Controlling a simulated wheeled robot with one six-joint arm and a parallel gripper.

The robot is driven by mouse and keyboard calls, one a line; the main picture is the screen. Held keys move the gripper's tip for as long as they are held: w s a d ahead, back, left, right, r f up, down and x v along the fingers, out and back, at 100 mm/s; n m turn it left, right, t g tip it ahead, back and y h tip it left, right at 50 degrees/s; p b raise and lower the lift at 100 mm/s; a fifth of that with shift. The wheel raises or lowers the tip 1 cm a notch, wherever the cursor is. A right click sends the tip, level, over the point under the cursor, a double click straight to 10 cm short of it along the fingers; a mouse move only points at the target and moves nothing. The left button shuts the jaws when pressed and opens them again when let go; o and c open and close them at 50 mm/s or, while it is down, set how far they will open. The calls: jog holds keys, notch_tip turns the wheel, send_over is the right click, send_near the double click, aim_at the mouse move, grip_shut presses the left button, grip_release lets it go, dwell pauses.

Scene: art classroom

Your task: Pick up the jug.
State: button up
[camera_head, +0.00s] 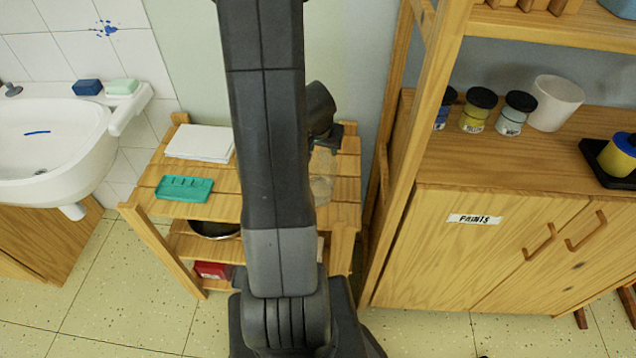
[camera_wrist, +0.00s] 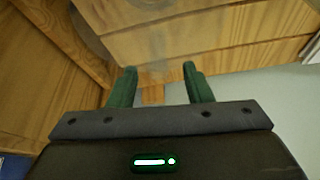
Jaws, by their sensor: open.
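A clear, see-through vessel (camera_head: 322,178), which looks like the jug, stands on the right part of the small wooden rack's top (camera_head: 346,203). My arm hides part of it. My gripper (camera_head: 326,143) is above and very close to it in the head view. In the wrist view my gripper (camera_wrist: 159,69) has its two green fingers apart, with a faint see-through shape (camera_wrist: 157,45) at and beyond the tips. I cannot tell whether the fingers touch it.
On the rack's left lie white paper (camera_head: 200,142) and a teal tray (camera_head: 184,189). A dark bowl (camera_head: 215,229) and a red box (camera_head: 212,270) sit below. The paints cabinet (camera_head: 440,250) and its upright post stand close on the right; a sink (camera_head: 60,115) is at left.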

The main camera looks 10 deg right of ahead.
aim_at(319, 178)
jog(key=b+x, duration=0.2)
jog(key=x, duration=0.3)
jog(key=shift+w+d+f, duration=0.15)
jog(key=shift+d+f, duration=0.05)
jog(key=shift+f, duration=0.05)
grip_shut()
